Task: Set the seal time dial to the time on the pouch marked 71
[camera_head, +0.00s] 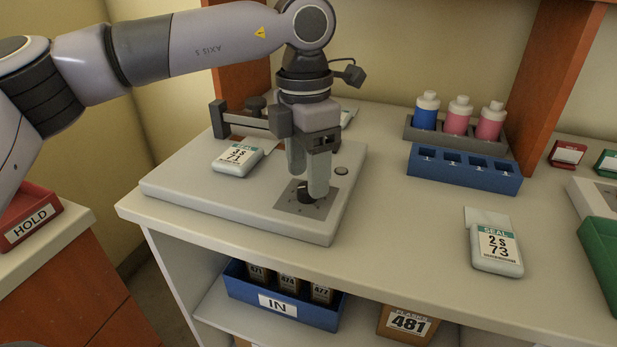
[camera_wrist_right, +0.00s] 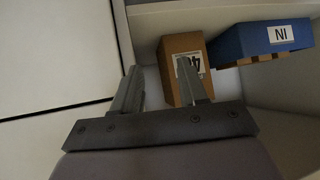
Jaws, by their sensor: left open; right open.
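The seal time dial (camera_head: 304,196) is a dark knob on a grey square plate (camera_head: 326,206) at the front right of the pale sealer (camera_head: 200,190). My left gripper (camera_head: 308,186) points down over it, with its open fingers at the dial; whether they touch it cannot be told. A pouch (camera_head: 237,158) lies on the sealer, its label seeming to read SEAL, 3 S, 71. Another pouch (camera_head: 494,246) on the counter at right reads SEAL, 2 S, 73. My right gripper (camera_wrist_right: 158,88) is open and empty in the right wrist view, near the lower shelf.
A blue rack (camera_head: 464,172) stands before a grey rack of capped bottles (camera_head: 460,118). A green tray (camera_head: 600,252) is at the right edge. Below are a blue IN bin (camera_head: 283,305) and a brown box 481 (camera_head: 405,325). A red HOLD tray (camera_head: 28,216) is left.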

